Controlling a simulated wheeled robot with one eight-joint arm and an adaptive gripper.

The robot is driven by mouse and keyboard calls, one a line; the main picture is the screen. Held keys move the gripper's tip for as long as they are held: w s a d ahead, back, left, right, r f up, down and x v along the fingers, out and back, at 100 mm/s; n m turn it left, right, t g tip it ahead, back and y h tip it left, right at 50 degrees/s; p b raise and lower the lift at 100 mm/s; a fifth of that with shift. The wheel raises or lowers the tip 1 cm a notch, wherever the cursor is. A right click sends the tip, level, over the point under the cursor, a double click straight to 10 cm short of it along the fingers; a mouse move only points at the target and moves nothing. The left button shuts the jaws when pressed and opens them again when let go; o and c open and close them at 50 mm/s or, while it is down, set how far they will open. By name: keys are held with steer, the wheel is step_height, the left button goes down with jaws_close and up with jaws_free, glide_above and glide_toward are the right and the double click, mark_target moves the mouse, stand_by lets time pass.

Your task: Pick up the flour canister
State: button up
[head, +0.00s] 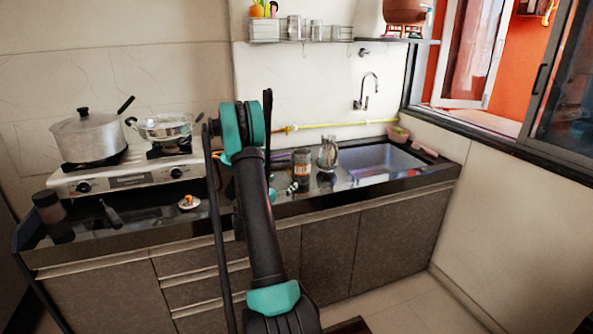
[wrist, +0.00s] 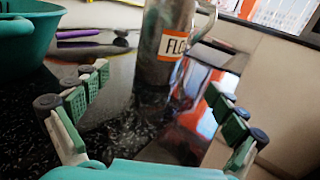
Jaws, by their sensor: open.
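The flour canister (wrist: 163,52) stands upright on the dark counter in the wrist view, with an orange and white label reading "FLO"; its top is cut off. In the head view it appears to be the dark jar (head: 301,163) left of a shiny jug (head: 327,154). My gripper (wrist: 160,103) is open and empty, its padded fingers spread to either side. The canister is beyond the fingertips, roughly centred between them and apart from them. In the head view my gripper is mostly hidden by my arm; small teal parts show just left of and below the canister.
A green bowl (wrist: 27,30) sits at upper left in the wrist view, near purple-handled utensils (wrist: 85,34). The sink (head: 385,163) is right of the jug. A pot (head: 88,138) and a pan (head: 166,128) stand on the stove at left. A wall shelf (head: 400,40) hangs above.

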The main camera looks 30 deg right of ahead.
mark_target(300, 169)
steer(key=x, duration=1.3)
steer(key=shift+d+r, duration=0.1)
steer(key=shift+d, duration=0.15)
steer(key=c, duration=1.8)
step_height(300, 169, up, 20)
steer(key=shift+r, duration=0.1)
